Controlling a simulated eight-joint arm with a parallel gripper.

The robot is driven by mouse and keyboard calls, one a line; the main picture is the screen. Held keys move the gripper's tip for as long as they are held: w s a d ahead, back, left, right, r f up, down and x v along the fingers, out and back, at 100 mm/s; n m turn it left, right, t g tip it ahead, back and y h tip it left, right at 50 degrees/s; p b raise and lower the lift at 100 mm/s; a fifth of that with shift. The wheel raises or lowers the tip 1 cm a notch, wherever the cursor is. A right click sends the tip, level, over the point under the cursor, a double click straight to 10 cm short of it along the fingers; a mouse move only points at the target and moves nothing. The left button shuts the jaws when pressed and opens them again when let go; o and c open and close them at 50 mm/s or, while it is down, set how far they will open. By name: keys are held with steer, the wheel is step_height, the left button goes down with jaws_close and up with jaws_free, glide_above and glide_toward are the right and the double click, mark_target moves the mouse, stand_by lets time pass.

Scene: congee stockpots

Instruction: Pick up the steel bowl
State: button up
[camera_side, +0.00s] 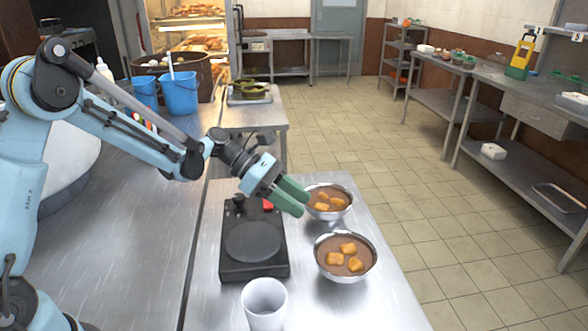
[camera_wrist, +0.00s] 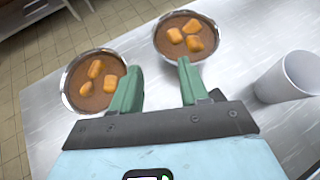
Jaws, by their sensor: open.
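Two steel bowls of brown congee with orange-brown pieces on top stand upright on the steel table. The back bowl (camera_side: 329,217) is just beyond my fingertips in the side view. The front bowl (camera_side: 345,280) is nearer that camera. In the wrist view the back bowl (camera_wrist: 65,88) is at left, partly covered by my left finger, and the front bowl (camera_wrist: 215,32) is at upper right behind my right finger. My gripper (camera_side: 302,200) has green fingers, also in the wrist view (camera_wrist: 160,72); they are spread apart, with nothing between them. I cannot tell whether a finger touches a bowl.
A black scale or hotplate (camera_side: 252,241) sits left of the bowls, under my wrist. A white cup (camera_side: 264,304) stands at the table's front. Blue buckets (camera_side: 180,93) stand on the left counter. The table's right edge is close to the bowls, with open floor beyond.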

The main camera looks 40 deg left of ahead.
mark_target(358, 241)
steer(key=f+n, duration=0.1)
steer(key=w+f+n+h, duration=0.1)
steer(key=n+h, duration=0.1)
steer(key=shift+w+f+n, duration=0.25)
steer(key=shift+f+n, duration=0.05)
steer(key=shift+f, duration=0.1)
steer(key=shift+d+f, duration=0.15)
steer(key=shift+d, duration=0.1)
steer(key=x, duration=1.1)
steer(key=shift+d, duration=0.4)
steer(key=shift+c, duration=0.3)
steer(key=shift+s, duration=0.1)
jaws_close()
